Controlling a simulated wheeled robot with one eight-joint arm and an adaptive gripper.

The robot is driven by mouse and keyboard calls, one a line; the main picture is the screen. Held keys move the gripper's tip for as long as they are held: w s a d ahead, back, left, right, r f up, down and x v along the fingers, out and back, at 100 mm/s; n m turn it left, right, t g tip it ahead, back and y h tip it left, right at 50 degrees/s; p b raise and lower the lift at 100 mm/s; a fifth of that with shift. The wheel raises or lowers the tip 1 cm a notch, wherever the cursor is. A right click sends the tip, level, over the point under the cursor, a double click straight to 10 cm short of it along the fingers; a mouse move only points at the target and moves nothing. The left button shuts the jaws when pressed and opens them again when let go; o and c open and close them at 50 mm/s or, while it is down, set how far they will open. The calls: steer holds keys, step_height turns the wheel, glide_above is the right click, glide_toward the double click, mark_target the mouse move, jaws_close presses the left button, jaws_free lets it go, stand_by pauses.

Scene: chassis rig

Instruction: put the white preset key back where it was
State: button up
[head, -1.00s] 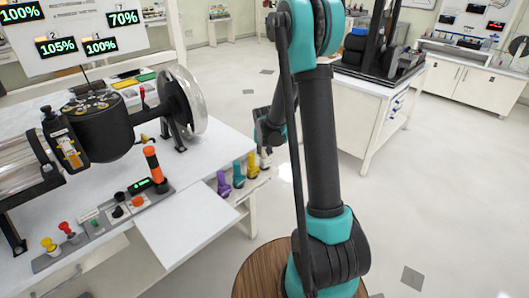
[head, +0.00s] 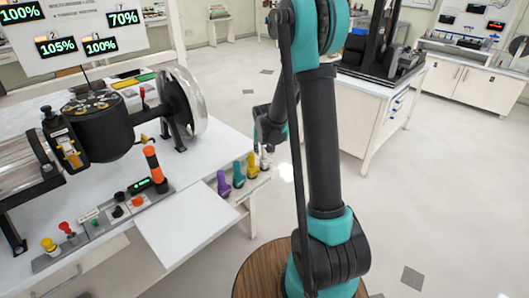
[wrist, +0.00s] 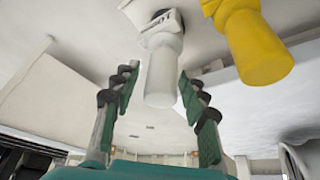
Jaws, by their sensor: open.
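The white preset key (wrist: 163,75) is in the middle of the wrist view, its rounded end pointing between the fingers of my gripper (wrist: 158,76). The fingers are open, one on each side of it, with a visible gap on both sides. Its far end, with a dark grey part, meets a pale surface. In the head view the white key (head: 265,160) is small, at the end of the row of coloured keys beside the bench.
A yellow key (wrist: 245,45) stands close beside the white one. Blue (head: 238,176) and purple (head: 223,186) keys continue the row. The white bench (head: 195,215) carries a black machine (head: 98,125) and a control panel (head: 110,212).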

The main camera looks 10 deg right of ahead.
steer(key=d+v, duration=0.1)
steer(key=v, duration=1)
steer(key=s+d+f+n, duration=0.1)
steer(key=s+f, duration=0.1)
steer(key=s, duration=1.1)
steer(key=s+d+f, duration=0.2)
steer(key=s, duration=1.2)
steer(key=shift+s+d+f+n+y, duration=0.2)
steer(key=shift+d+f+n+y, duration=0.1)
steer(key=shift+n+y, duration=0.1)
